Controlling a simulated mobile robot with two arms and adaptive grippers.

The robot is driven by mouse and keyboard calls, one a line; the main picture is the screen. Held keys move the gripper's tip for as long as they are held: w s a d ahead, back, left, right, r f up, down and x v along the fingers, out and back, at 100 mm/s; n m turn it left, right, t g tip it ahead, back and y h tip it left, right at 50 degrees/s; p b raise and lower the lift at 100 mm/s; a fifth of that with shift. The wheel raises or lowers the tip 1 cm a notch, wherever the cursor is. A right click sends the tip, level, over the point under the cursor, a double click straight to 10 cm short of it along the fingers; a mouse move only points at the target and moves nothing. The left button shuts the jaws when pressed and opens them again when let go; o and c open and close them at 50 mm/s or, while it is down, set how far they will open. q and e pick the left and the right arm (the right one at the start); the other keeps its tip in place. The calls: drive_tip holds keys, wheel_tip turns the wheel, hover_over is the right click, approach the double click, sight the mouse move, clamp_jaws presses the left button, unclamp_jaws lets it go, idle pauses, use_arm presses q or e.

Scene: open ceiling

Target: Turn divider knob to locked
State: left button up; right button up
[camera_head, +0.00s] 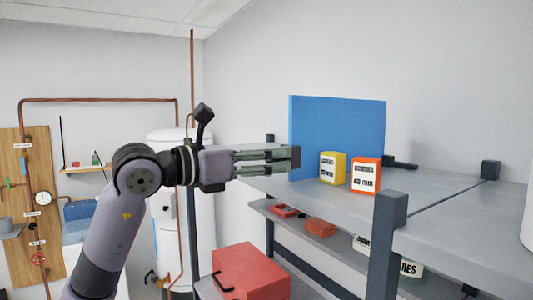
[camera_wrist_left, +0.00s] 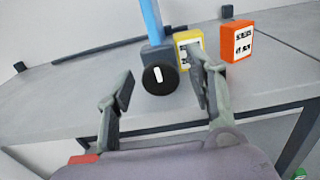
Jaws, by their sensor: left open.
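The blue divider panel (camera_head: 337,125) stands upright on the grey shelf top. In the left wrist view it shows edge-on as a blue strip (camera_wrist_left: 152,20) above a dark base. A round black knob (camera_wrist_left: 159,80) is on the front of that base, with a white mark that stands nearly upright. My left gripper (camera_head: 296,158) is in front of the divider's near edge and hides the knob in the head view. In the left wrist view its fingers are spread on either side of the knob, with nothing between them held. My right gripper is not in view.
A yellow box (camera_head: 333,168) and an orange box (camera_head: 367,176) stand right of the divider, the yellow one close to my finger in the wrist view. A dark shelf post (camera_head: 388,240) rises at the front. A red toolbox (camera_head: 250,272) is below.

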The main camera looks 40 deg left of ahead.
use_arm(q)
drive_tip(key=c, duration=1.1)
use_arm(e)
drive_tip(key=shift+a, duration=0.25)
use_arm(q)
drive_tip(key=shift+m, duration=0.4)
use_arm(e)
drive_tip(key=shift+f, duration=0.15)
use_arm(q)
drive_tip(key=shift+s+d+f+m+b, duration=0.1)
drive_tip(key=shift+m+b, duration=0.45)
drive_tip(key=shift+m, duration=3.75)
drive_tip(key=shift+d+f+m+b, duration=0.1)
drive_tip(key=shift+m+b, duration=0.4)
drive_tip(key=shift+m, duration=3.8)
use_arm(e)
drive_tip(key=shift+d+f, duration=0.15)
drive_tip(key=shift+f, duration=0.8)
